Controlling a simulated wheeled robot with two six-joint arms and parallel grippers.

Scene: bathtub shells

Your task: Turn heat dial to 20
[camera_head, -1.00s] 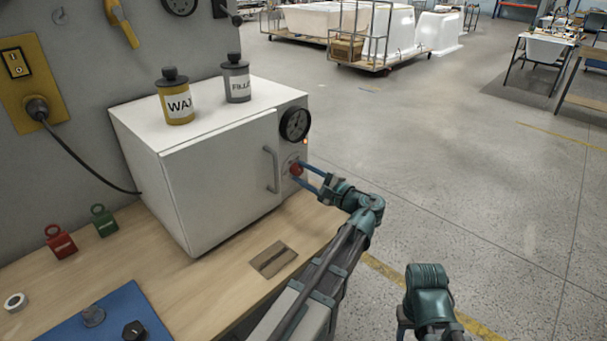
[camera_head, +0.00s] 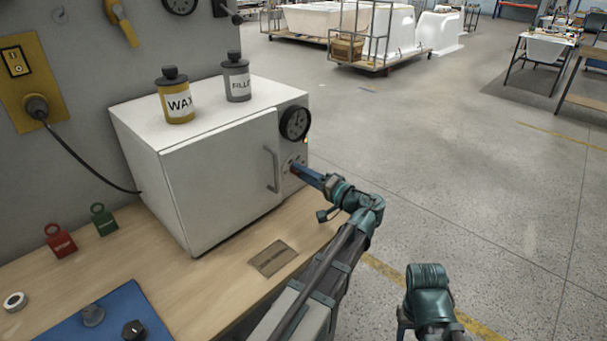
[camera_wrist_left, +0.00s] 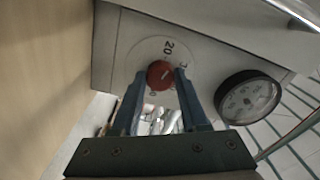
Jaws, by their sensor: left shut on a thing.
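The red heat dial (camera_wrist_left: 160,74) is on the front panel of the white oven (camera_head: 205,185), right of its door handle. A printed 20 (camera_wrist_left: 168,47) shows close to the dial in the left wrist view; other numbers are partly covered by the fingers. A light mark shows on the dial's face, but I cannot tell exactly where it points. My left gripper (camera_head: 296,168) is shut on the dial, one finger on each side, and mostly hides it in the head view. The left wrist view shows both fingers (camera_wrist_left: 160,90) against it. My right gripper's fingers are not in view.
A round black gauge (camera_head: 295,123) sits above the dial. The oven door's handle (camera_head: 271,168) is close to its left. A wax bottle (camera_head: 175,98) and a grey filler bottle (camera_head: 236,78) stand on the oven. Open floor lies right of the bench.

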